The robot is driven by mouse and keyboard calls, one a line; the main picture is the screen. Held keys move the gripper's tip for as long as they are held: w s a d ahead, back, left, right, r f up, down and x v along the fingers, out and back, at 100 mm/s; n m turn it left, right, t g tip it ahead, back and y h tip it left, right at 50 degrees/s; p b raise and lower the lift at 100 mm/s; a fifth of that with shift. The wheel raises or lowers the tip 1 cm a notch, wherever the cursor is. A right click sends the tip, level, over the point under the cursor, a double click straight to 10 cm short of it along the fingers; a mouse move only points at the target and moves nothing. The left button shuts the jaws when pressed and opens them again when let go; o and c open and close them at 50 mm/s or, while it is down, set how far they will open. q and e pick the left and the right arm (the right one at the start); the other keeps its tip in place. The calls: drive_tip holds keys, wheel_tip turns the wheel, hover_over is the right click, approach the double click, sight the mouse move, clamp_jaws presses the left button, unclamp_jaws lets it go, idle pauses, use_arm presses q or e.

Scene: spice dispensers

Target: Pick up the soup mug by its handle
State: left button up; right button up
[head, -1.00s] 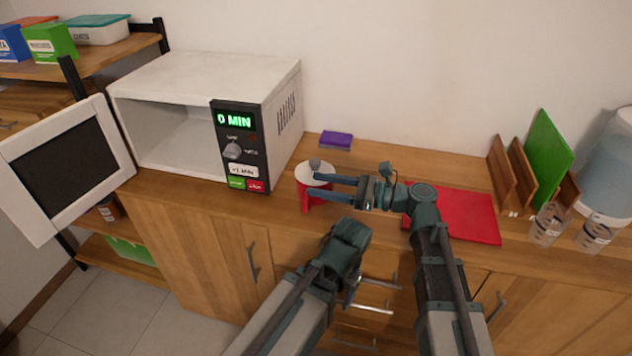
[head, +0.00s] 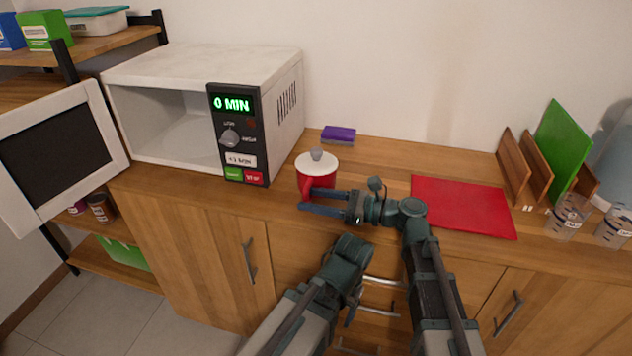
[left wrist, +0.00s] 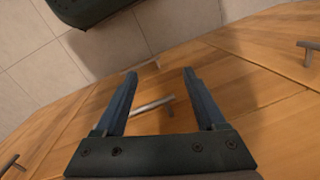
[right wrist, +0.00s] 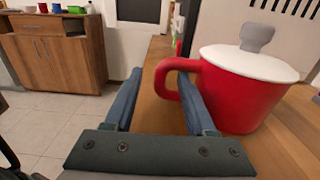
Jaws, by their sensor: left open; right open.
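The red soup mug (head: 316,178), with a white lid and grey knob, stands upright on the wooden counter right of the microwave. Its handle (head: 306,188) points toward the front. My right gripper (head: 312,200) is open at the handle. In the right wrist view the mug (right wrist: 240,95) is at the right, and its handle (right wrist: 162,78) reaches into the gap between the fingers, nearer the right finger, which overlaps part of it. I cannot tell whether they touch. My left gripper (left wrist: 157,75) is open and empty, low in front of the drawers.
The white microwave (head: 200,65) stands left of the mug with its door (head: 60,150) open. A purple sponge (head: 338,133) lies behind the mug. A red mat (head: 465,205) lies to the right, with wooden racks, a green board (head: 562,145) and clear cups (head: 568,215) beyond it.

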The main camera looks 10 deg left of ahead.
drive_tip(key=shift+w+a, duration=0.1)
drive_tip(key=shift+a, duration=2.45)
drive_tip(key=shift+c, duration=0.2)
clamp_jaws()
